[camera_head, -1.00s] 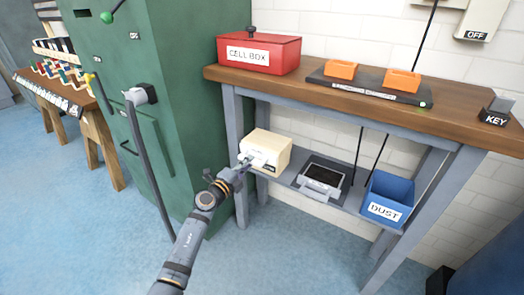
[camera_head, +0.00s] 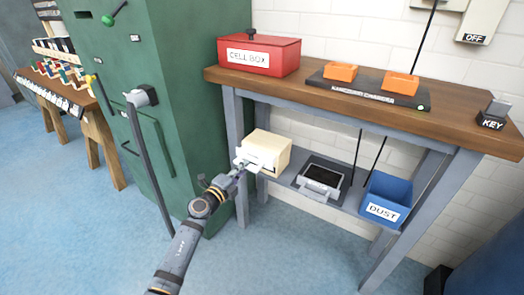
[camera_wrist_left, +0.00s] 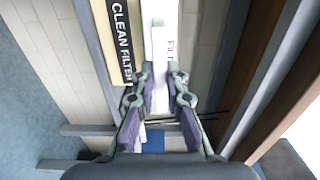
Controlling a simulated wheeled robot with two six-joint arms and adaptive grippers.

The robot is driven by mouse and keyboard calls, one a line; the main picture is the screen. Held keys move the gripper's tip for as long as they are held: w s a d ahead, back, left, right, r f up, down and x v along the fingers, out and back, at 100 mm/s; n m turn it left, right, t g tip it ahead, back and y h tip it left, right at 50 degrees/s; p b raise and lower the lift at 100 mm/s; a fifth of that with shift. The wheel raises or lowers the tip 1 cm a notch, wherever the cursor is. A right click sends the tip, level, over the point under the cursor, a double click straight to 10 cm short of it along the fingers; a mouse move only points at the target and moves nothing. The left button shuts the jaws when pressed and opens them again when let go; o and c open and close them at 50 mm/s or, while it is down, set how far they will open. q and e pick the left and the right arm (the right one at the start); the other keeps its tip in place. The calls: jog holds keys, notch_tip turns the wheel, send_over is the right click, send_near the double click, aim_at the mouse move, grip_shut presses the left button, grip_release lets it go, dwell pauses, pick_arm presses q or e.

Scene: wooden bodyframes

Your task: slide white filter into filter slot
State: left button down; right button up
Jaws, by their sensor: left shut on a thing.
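The white filter (camera_head: 247,165) shows at the front of the cream box (camera_head: 272,150) on the lower shelf and sticks out toward my left gripper. My left gripper (camera_head: 238,171) is shut on the filter's outer end. In the left wrist view the filter (camera_wrist_left: 158,38) runs ahead from between the fingertips (camera_wrist_left: 160,78), beside the box's "CLEAN FILTER" label (camera_wrist_left: 122,40). How much of the filter is still inside the box is hidden. No part marked as the filter slot can be read clearly. My right gripper is out of view.
A grey unit with a dark opening (camera_head: 322,177) and a blue DUST bin (camera_head: 388,198) stand right of the box on the shelf (camera_head: 350,206). The bench top (camera_head: 300,88) is overhead, and a bench leg (camera_head: 238,150) is close to my gripper. A green cabinet (camera_head: 185,100) stands left.

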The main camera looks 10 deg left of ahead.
pick_arm(q)
jog(key=v, duration=1)
jog(key=shift+p, duration=0.4)
dwell(0.4)
jog(key=shift+r, duration=0.1)
